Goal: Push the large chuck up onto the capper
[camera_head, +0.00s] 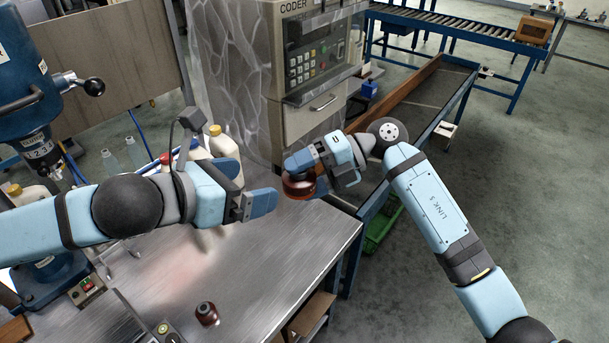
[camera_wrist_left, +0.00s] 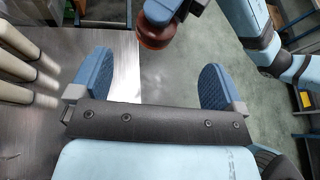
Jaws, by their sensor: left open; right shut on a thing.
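The large chuck (camera_head: 299,188), red-brown with a dark top, is held in my right gripper (camera_head: 303,172), which is shut on it in mid-air past the table's right edge. In the left wrist view the chuck (camera_wrist_left: 152,36) is ahead of my left gripper (camera_wrist_left: 157,80), whose two blue fingers are wide apart with nothing between them. In the head view my left gripper (camera_head: 256,184) is just left of the chuck and apart from it. The blue capper (camera_head: 30,75) stands at the far left, its spindle (camera_head: 40,152) pointing down with no chuck visible on it.
A smaller red and dark chuck (camera_head: 206,315) stands on the metal table (camera_head: 285,245). White bottles (camera_head: 222,143) with caps stand behind my left gripper, partly hidden. The coder (camera_head: 318,75) is behind the table, and a long conveyor trough (camera_head: 430,88) runs at right.

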